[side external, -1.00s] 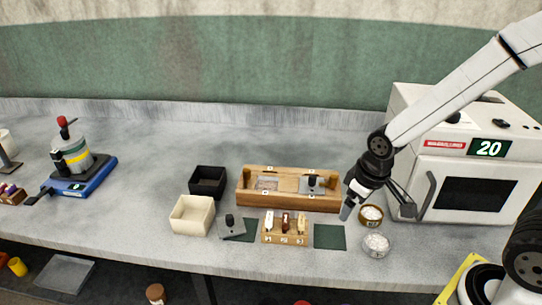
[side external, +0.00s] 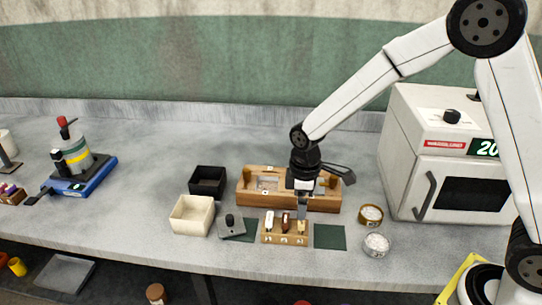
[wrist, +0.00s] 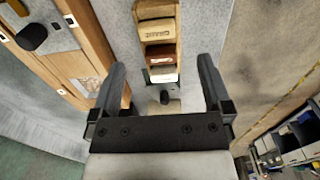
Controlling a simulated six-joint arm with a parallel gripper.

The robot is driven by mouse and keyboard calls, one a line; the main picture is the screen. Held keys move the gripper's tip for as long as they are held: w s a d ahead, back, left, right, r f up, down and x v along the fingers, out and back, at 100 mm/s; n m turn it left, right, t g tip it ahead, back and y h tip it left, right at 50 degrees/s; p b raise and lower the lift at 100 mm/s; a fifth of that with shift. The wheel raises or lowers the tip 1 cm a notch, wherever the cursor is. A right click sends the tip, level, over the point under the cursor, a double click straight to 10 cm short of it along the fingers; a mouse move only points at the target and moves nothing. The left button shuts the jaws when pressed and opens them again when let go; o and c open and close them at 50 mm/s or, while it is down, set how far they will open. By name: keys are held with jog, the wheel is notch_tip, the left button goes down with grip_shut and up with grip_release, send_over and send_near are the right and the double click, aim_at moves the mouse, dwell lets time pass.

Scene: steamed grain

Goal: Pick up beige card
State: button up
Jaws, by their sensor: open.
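The beige card (side external: 302,227) stands in the right slot of a small wooden holder (side external: 285,240). A brown card (side external: 286,219) and a white card (side external: 269,222) stand in the other slots. In the wrist view the beige card (wrist: 157,31) is at the top of the row, with the brown card (wrist: 160,55) and white card (wrist: 162,75) below it. My gripper (side external: 303,207) is above the right end of the holder, pointing down.
A long wooden box (side external: 246,186) lies just behind the holder. A grey knobbed block (side external: 232,229), cream tray (side external: 191,216) and black tray (side external: 208,181) are left. A green mat (side external: 330,237), two small bowls of grain (side external: 371,215) (side external: 377,245) and a white oven (side external: 440,150) are right.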

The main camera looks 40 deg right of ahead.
aim_at(301, 228)
jog(key=shift+f, duration=1.15)
jog(key=shift+d+f, duration=0.15)
jog(key=shift+f, duration=1.15)
jog(key=shift+d+f, duration=0.1)
jog(key=shift+f, duration=1.2)
jog(key=c, duration=1.3)
jog(key=shift+r, duration=0.1)
